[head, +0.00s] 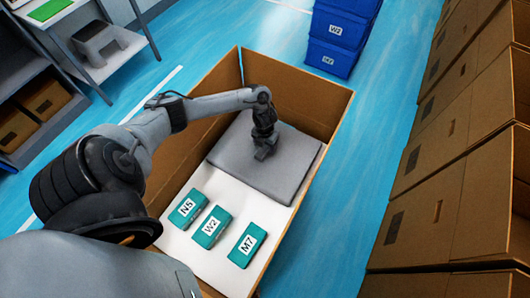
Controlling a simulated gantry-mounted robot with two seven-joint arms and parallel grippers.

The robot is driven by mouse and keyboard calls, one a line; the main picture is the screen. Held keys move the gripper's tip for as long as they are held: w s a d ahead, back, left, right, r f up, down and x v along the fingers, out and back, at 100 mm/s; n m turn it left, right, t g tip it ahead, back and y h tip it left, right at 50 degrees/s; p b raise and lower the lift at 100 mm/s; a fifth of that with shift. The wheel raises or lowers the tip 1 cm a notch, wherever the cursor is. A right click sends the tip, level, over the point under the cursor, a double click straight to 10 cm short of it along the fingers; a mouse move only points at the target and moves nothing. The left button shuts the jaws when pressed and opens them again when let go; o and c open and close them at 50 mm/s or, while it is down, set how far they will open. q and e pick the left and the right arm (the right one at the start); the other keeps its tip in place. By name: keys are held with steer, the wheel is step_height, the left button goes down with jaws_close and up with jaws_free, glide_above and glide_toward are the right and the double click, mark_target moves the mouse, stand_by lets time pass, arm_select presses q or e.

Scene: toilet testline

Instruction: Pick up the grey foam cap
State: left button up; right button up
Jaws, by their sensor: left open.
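The grey foam cap (285,169) is a flat grey slab lying in the far part of an open cardboard box (335,160). The cap appears to rest in the box. My right gripper is not in view.
Teal packs N5 (183,215), W2 (204,239) and M7 (238,258) lie on a white layer in the near half of the box. Blue bins (330,60) stand beyond. Stacked cartons (430,190) line the right. A shelf unit (30,120) stands left.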

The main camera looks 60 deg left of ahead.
arm_select(q)
steer(key=shift+c, duration=0.3)
jaws_close()
steer(key=shift+r, duration=0.1)
step_height(320, 180, up, 9)
steer(key=shift+f+p, duration=0.1)
steer(key=shift+p, duration=1.05)
steer(key=shift+r, duration=0.55)
steer(key=shift+r, duration=0.1)
step_height(320, 180, up, 28)
steer(key=p, duration=2.5)
